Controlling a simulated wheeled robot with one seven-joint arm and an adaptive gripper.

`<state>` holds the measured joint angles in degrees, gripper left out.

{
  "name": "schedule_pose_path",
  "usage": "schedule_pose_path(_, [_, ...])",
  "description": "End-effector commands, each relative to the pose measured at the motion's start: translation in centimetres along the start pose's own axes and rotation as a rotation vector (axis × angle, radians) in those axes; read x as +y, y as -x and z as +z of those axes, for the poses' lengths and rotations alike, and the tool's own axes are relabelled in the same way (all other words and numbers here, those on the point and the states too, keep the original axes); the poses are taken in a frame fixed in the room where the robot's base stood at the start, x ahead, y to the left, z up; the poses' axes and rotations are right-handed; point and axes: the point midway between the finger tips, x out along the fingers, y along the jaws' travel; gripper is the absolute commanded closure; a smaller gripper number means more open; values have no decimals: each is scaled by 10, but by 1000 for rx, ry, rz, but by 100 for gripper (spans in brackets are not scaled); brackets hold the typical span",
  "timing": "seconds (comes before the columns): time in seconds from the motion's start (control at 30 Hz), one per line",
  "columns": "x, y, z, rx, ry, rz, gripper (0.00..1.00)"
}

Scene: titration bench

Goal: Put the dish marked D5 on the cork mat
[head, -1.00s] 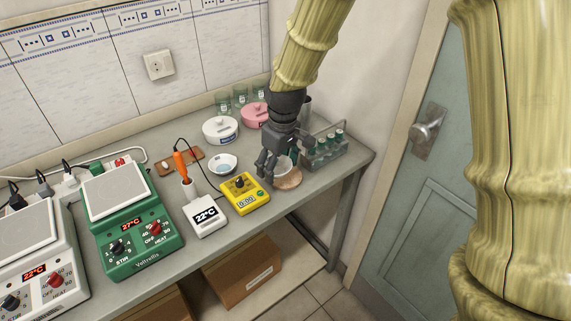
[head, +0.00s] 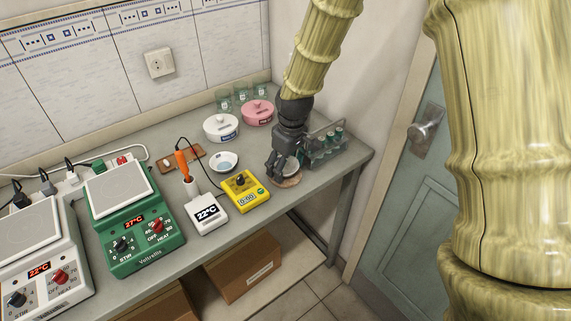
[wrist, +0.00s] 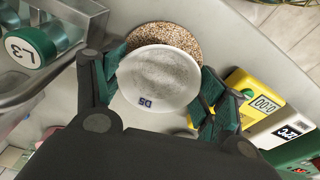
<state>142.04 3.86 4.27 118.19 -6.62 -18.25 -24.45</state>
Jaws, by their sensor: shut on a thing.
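The white dish marked D5 (wrist: 158,80) shows in the wrist view with its label near the lower rim. It also shows in the head view (head: 291,164), partly behind the fingers. My gripper (wrist: 160,92) is shut on the dish, with green-padded fingers on both sides of it. The round cork mat (wrist: 172,33) lies under the dish in the wrist view, with its upper part showing past the rim. In the head view the mat (head: 289,183) shows just below the gripper (head: 283,172). Whether the dish touches the mat is hard to tell.
A rack of green-capped bottles (head: 325,150) stands close right of my gripper. A yellow meter (head: 244,191) is to the left. The bench's front edge is near the mat.

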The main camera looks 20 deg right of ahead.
Motion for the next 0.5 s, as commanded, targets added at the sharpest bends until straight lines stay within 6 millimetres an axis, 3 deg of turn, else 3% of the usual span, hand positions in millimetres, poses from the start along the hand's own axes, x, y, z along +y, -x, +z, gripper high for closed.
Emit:
schedule_pose_path(0.17, [0, -3, 0, 0, 0, 0, 57])
schedule_pose_path(0.2, [0, -3, 0, 0, 1, 0, 23])
schedule_pose_path(0.23, [0, -3, 0, 0, 1, 0, 19])
schedule_pose_path(0.5, [0, -3, 0, 0, 1, 0, 19])
